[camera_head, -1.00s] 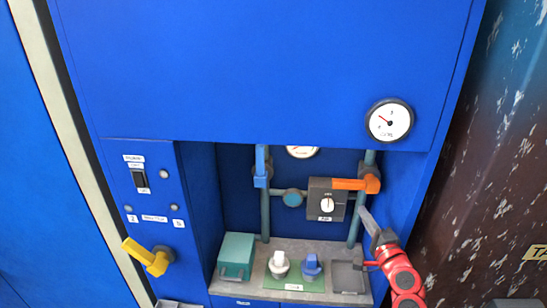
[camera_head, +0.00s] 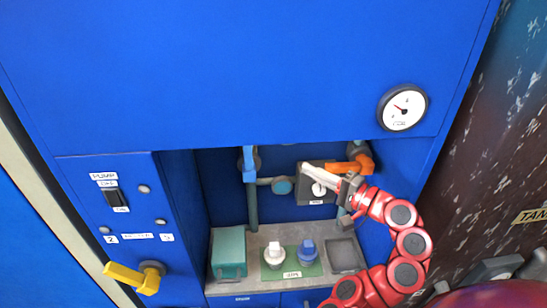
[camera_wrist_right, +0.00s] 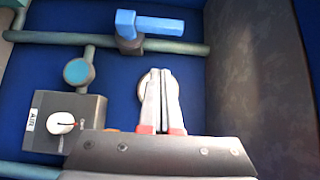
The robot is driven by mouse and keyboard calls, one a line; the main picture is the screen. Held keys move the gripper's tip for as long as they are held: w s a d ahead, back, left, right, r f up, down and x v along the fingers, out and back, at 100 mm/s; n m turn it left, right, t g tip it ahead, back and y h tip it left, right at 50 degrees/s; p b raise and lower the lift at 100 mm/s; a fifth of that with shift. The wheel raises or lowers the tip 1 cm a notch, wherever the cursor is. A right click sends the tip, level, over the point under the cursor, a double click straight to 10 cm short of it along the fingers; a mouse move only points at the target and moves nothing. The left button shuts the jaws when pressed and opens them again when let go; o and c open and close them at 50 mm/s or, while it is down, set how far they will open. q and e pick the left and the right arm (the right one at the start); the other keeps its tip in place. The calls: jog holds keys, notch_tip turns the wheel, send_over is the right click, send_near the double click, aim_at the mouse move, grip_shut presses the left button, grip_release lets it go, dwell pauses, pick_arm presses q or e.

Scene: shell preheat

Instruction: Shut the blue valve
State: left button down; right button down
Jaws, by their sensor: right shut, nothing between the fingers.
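The blue valve (camera_head: 249,163) sits on the left upright pipe in the recess. Its blue handle runs along the pipe. It also shows at the top of the right wrist view (camera_wrist_right: 155,24), clear of the fingers. My right gripper (camera_head: 308,169) reaches in from the right in front of the black control box, its fingertips right of the blue valve and apart from it. In the wrist view the fingers (camera_wrist_right: 160,72) are shut together with nothing between them. My left gripper is not in view.
The black box (camera_wrist_right: 60,127) with a white knob and the orange lever (camera_head: 345,167) are close to my right gripper. A teal box (camera_head: 228,250), white and blue knobs and a grey tray stand on the ledge below. A yellow lever (camera_head: 135,277) juts out at lower left.

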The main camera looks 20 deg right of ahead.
aim_at(248, 159)
jog(key=s+a+p+x, duration=0.1)
jog(key=p+x, duration=0.3)
jog(key=x, duration=0.9)
jog(key=shift+a+p, duration=0.4)
jog(key=shift+a, duration=0.3)
jog(key=shift+s+f, duration=0.15)
